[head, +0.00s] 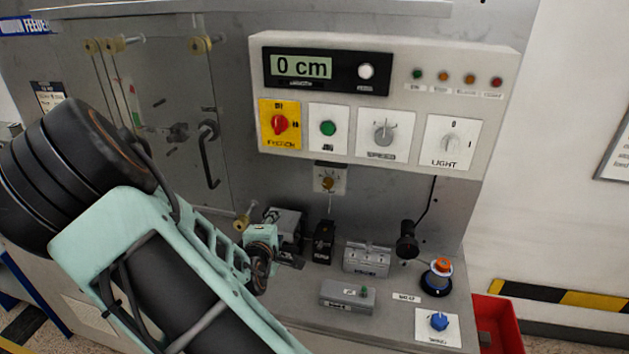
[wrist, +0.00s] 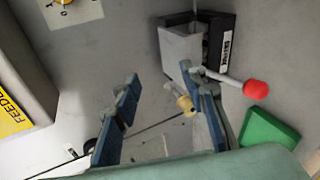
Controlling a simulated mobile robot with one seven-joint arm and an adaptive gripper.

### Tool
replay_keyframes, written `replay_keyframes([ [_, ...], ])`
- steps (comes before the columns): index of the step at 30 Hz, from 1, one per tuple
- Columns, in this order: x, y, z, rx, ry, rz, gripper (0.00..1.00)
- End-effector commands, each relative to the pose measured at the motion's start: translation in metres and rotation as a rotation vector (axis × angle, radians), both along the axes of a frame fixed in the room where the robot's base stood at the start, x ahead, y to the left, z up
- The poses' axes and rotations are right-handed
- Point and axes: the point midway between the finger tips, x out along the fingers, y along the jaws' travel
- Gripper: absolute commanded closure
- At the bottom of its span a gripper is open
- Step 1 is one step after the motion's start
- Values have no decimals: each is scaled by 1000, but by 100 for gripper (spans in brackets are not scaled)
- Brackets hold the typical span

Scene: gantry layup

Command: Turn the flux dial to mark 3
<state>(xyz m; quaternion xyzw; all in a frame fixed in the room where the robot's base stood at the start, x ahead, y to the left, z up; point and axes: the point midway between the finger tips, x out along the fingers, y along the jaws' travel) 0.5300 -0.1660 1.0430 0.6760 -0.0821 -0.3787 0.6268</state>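No dial in view has a label I can read as "flux". A small brass-coloured dial (head: 328,184) sits on a pale plate on the wall below the control panel. A yellow dial (wrist: 66,3) on a white plate is cut off at the top left of the wrist view; it may be the same one. My gripper (head: 262,258) is low and left of the brass dial in the head view, apart from it. In the wrist view my gripper (wrist: 160,80) has its two blue-padded fingers apart, with nothing held between them.
The control panel (head: 285,90) above has a "0 cm" display, a red switch, a grey dial and a light switch. A blue knob (head: 438,321) is at the right. A red-knobbed lever (wrist: 255,89) and a green block (wrist: 268,140) stand near my right finger.

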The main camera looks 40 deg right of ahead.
Motion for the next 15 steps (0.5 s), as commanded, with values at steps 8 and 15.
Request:
replay_keyframes([
  [8, -59, -70, 51, -520, 49, -48, 61],
  [15, -70, -80, 69, -651, 60, -55, 61],
])
